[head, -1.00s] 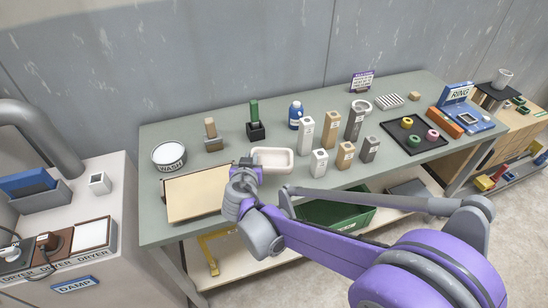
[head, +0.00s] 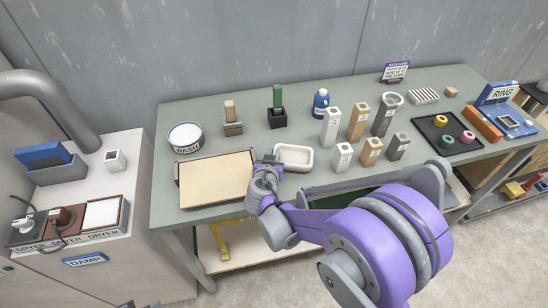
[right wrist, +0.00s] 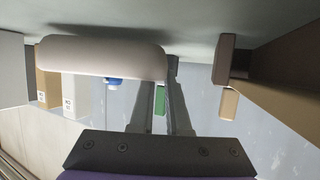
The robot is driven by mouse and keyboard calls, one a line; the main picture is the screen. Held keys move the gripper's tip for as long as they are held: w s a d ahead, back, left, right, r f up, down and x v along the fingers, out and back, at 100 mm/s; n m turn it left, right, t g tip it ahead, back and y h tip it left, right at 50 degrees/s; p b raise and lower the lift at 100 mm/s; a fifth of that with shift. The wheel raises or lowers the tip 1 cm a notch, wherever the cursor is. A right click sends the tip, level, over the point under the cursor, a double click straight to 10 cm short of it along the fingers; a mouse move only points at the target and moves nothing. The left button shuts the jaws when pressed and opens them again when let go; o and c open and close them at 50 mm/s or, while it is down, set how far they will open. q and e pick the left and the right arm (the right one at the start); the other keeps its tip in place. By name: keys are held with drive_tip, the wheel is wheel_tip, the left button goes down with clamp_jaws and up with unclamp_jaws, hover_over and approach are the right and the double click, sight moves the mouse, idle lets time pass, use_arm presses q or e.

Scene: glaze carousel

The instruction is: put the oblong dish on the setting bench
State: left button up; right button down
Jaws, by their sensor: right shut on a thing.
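The oblong dish (head: 294,157) is a shallow, pale pinkish-white dish with rounded corners, upright at the middle of the grey-green bench (head: 236,151). My right gripper (head: 270,161) is at its left end, shut on its wall. In the right wrist view, the dish (right wrist: 100,58) shows side-on by the fingertips (right wrist: 172,68), close to the bench surface. I cannot tell whether it touches the bench. Small grey tips at the bottom left edge of the head view may be my left gripper; its state is unclear.
A cream board (head: 215,180) lies left of the dish, with the WASH bowl (head: 185,136) behind it. Several upright blocks, including a white one (head: 330,127), stand close to the right. A black tray (head: 445,135) with coloured rings is further right. The dryer counter (head: 105,190) stands left.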

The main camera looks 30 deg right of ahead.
drive_tip(key=shift+f, duration=0.45)
drive_tip(key=c, duration=0.9)
unclamp_jaws()
